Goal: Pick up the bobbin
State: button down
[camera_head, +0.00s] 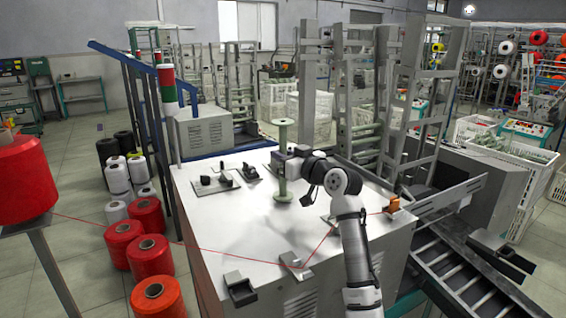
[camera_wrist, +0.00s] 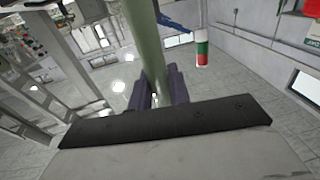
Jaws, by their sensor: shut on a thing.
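The pale green bobbin (camera_head: 282,135) stands upright at the back of the white machine top in the head view, with a round flange at its top and another low down. My gripper (camera_head: 284,162) is at the bobbin's middle, shut around its shaft. In the wrist view the green bobbin shaft (camera_wrist: 146,45) runs down between the two dark fingers of my gripper (camera_wrist: 156,92). The fingers hide part of the shaft. I cannot tell whether the lower flange touches the machine top.
The white machine top (camera_head: 215,215) carries small black fixtures (camera_head: 225,181) to the left of the bobbin and an orange piece (camera_head: 393,204) at right. A red thread crosses it from the large red spool (camera_head: 22,180). Metal frames (camera_head: 380,90) rise behind.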

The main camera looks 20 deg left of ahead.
notch_tip(320, 180, up, 19)
jog(key=b, duration=0.3)
jog(key=shift+f, duration=0.2)
dwell(0.9)
